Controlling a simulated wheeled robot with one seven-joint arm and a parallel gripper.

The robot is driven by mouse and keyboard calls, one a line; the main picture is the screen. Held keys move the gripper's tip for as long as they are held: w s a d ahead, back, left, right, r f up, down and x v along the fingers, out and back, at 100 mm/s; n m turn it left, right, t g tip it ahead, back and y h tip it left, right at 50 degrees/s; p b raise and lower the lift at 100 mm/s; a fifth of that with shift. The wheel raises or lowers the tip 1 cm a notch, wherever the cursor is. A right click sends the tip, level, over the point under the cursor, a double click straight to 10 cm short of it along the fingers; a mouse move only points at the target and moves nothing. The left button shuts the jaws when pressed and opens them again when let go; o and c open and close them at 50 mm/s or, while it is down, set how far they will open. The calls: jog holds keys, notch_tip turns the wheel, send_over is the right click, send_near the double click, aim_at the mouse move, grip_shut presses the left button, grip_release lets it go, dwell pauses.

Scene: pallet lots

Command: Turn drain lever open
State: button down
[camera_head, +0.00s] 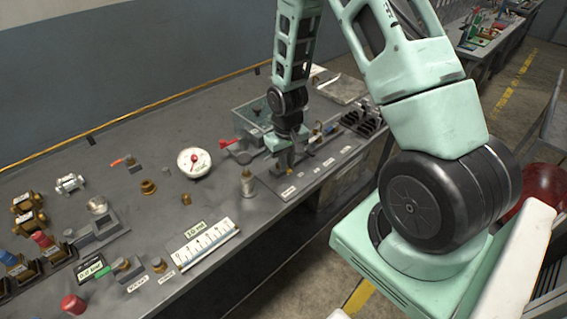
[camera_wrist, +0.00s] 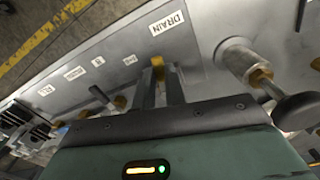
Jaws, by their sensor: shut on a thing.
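My gripper (camera_head: 285,168) is low over the labelled strip near the front edge of the bench in the head view. In the wrist view its two dark fingers (camera_wrist: 160,84) point at the bench beside the DRAIN label (camera_wrist: 167,23). The fingers are shut on the drain lever, whose brass-coloured part (camera_wrist: 157,63) shows at the fingertips. The rest of the lever is hidden between the fingers and behind the gripper body, so its angle cannot be told.
A metal post with a brass collar (camera_wrist: 240,57) stands close to the right in the wrist view. Other small levers (camera_wrist: 101,95) are to the left. In the head view, a white gauge (camera_head: 194,162) and a scale plate (camera_head: 203,245) lie left of my gripper.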

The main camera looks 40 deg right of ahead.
jog(key=shift+d+n, duration=0.4)
jog(key=shift+n, duration=0.7)
jog(key=c, duration=1.5)
grip_release()
jog(key=shift+o, duration=0.2)
jog(key=shift+r, duration=0.1)
notch_tip(320, 180, up, 17)
jog(key=b, duration=0.1)
jog(key=shift+b, duration=0.3)
jog(key=shift+r, duration=0.1)
